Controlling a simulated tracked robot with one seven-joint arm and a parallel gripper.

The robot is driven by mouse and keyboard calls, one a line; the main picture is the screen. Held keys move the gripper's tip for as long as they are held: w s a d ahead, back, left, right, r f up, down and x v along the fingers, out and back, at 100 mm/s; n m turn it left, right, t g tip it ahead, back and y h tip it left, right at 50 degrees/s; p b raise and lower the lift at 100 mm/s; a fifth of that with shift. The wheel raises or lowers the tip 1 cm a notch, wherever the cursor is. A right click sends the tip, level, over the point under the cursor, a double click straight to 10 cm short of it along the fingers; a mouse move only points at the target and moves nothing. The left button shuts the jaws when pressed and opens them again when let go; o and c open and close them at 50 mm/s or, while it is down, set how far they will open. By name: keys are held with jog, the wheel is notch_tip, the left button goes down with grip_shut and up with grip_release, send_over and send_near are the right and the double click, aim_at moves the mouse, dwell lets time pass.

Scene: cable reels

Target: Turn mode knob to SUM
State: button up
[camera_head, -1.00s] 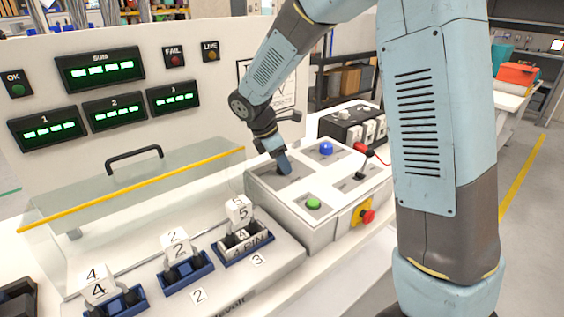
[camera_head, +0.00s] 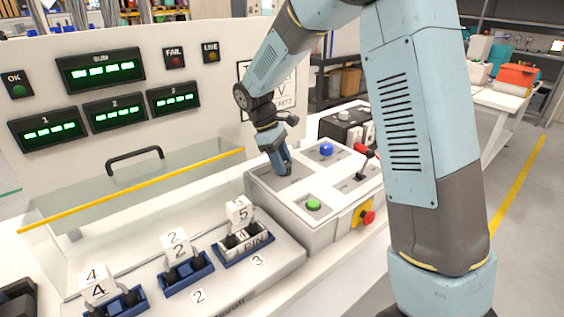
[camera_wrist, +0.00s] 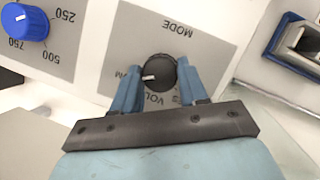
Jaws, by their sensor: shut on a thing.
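The mode knob (camera_wrist: 159,72) is a dark round knob with a white pointer mark, seen in the wrist view on a grey plate (camera_wrist: 205,40) lettered MODE. Its pointer lies toward the left of the picture, roughly at a partly covered label that ends in M. Another label starting VOL is partly hidden below the knob. My gripper (camera_wrist: 157,82) has its two blue fingers on either side of the knob and is shut on it. In the head view my gripper (camera_head: 283,168) reaches down to the control box, and the knob is hidden there.
A blue knob (camera_wrist: 26,22) with a numbered scale is beside the mode plate. On the control box are a green button (camera_head: 313,204), a lever (camera_head: 362,165) and a red stop button (camera_head: 368,217). A clear cover with a yellow edge (camera_head: 135,190) stands to the left.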

jog(key=shift+w+r, duration=0.1)
dwell(0.4)
jog(key=o, duration=1.1)
jog(key=shift+c, duration=0.2)
jog(key=v, duration=1.3)
jog(key=shift+r, duration=0.3)
